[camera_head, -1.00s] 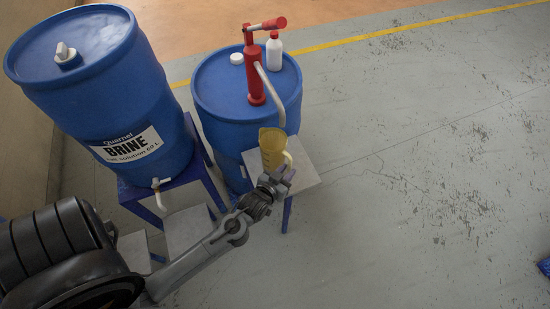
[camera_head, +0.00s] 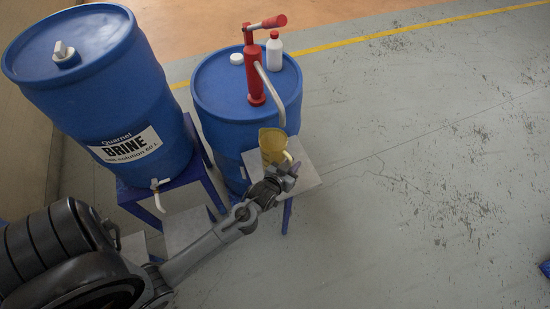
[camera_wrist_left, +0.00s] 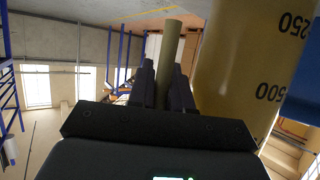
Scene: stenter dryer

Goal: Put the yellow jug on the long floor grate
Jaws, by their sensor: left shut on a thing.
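The yellow jug (camera_head: 272,147) stands upright at the small white-topped stand (camera_head: 305,177), under the spout of the red hand pump. My left gripper (camera_head: 287,171) is at the jug's near side, shut on its handle. In the left wrist view the two fingers (camera_wrist_left: 163,85) are on either side of the yellow handle (camera_wrist_left: 171,50), and the jug's body (camera_wrist_left: 235,70) with its volume marks fills the right side. I cannot tell whether the jug's base touches the stand. The long floor grate and my right gripper are not in view.
A blue drum (camera_head: 215,95) with the red pump (camera_head: 254,75), a white bottle (camera_head: 274,50) and a white cap (camera_head: 237,58) stands behind the jug. A blue brine barrel (camera_head: 90,90) with a tap (camera_head: 157,188) is to the left. Grey floor (camera_head: 420,180) lies clear to the right.

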